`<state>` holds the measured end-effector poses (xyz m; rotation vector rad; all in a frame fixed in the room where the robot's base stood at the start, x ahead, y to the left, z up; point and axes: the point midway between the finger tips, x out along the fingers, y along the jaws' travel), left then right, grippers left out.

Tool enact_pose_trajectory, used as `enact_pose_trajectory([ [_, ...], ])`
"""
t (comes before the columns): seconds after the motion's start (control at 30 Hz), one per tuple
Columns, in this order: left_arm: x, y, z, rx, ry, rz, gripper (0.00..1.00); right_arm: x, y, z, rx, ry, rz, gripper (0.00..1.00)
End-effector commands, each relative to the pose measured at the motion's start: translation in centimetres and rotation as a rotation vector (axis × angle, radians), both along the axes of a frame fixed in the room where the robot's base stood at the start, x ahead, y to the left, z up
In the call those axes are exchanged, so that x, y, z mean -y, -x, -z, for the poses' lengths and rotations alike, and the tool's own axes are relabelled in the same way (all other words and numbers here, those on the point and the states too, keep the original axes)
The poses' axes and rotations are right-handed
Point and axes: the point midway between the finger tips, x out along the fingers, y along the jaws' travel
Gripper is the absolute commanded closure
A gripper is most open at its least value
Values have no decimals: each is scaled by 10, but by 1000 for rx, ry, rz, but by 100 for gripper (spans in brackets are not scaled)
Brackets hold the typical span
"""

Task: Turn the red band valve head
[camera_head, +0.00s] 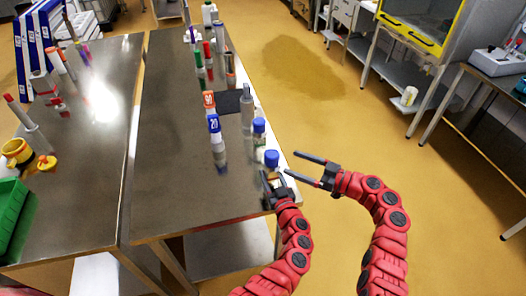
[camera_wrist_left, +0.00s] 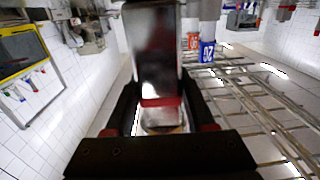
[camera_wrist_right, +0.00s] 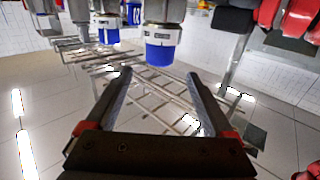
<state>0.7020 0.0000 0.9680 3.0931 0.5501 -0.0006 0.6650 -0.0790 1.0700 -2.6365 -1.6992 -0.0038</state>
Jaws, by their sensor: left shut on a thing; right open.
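In the left wrist view a dark, shiny metallic body with a red band (camera_wrist_left: 160,102) stands between the fingers of my left gripper (camera_wrist_left: 158,112), which is shut on it. In the head view my left gripper (camera_head: 273,186) is at the right edge of the long table, and the held piece is too small to make out there. My right gripper (camera_head: 318,169) is open and empty, off the table edge to the right of the left one. In the right wrist view its fingers (camera_wrist_right: 155,95) are apart, with a blue-ended piece (camera_wrist_right: 160,50) beyond them.
Blue-capped pieces (camera_head: 271,158) stand on the table just beyond my left gripper. Orange-topped (camera_head: 208,100) and blue-topped (camera_head: 214,123) numbered pieces stand left of them, with more bottles behind. The near left part of the table (camera_head: 165,190) is bare. The floor to the right is open.

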Motion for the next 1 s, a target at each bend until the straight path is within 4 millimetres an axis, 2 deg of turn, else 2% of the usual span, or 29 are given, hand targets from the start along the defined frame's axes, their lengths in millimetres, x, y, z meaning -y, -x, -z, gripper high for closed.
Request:
enact_pose_trajectory([
  [0.17, 0, 0, -1, 1, 0, -1, 100, -16, -7, 2, 1, 4, 5, 13],
  [0.4, 0, 0, -1, 1, 0, -1, 100, -63, -28, 2, 1, 4, 2, 13],
  [0.6, 0, 0, -1, 1, 0, -1, 100, -93, -43, 1, 2, 5, 4, 13],
  [0.77, 0, 0, -1, 2, -1, -1, 100, -104, -49, 3, -1, 5, 7, 13],
  [1.0, 0, 0, -1, 1, 0, -1, 100, -106, -50, 3, 1, 6, 8, 13],
])
